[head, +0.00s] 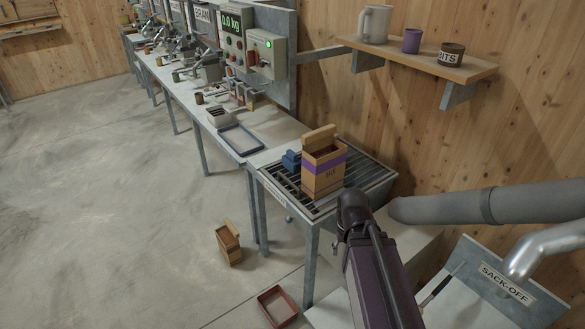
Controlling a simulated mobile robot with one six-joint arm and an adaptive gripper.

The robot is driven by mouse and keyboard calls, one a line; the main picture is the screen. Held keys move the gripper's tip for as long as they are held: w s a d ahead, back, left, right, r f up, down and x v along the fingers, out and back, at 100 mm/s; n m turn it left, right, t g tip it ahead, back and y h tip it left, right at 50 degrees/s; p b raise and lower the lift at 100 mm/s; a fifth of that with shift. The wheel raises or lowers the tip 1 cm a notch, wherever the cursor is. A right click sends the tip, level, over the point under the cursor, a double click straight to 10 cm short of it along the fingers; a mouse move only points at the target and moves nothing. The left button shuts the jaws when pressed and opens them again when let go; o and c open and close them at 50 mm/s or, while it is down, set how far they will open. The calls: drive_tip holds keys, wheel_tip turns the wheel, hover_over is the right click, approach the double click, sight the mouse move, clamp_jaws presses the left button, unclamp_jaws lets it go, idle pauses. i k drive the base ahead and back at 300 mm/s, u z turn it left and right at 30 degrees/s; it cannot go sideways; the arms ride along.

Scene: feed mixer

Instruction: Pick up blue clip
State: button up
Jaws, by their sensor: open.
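A small blue object (291,160), which looks like the blue clip, lies on the slatted top of the near metal table (352,205). It is just left of an upright open brown sack (325,172) with a purple band and dark lettering. Its exact shape is too small to make out. A dark arm link of mine rises from the bottom of the picture, right of and in front of the sack. I cannot make out any gripper fingers in this view.
A blue-rimmed tray (241,140) lies on the long bench to the left. A smaller brown sack (229,245) and a red tray (277,306) are on the floor. A shelf (425,60) with a mug and pots hangs at the right. The floor at the left is clear.

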sight(290, 160)
drive_tip(key=k, duration=1)
drive_tip(key=u, duration=0.3)
drive_tip(key=i, duration=0.35)
drive_tip(key=u, duration=0.75)
drive_tip(key=i, duration=1.4)
drive_tip(key=z, duration=0.55)
drive_tip(key=i, duration=0.6)
drive_tip(key=z, duration=0.5)
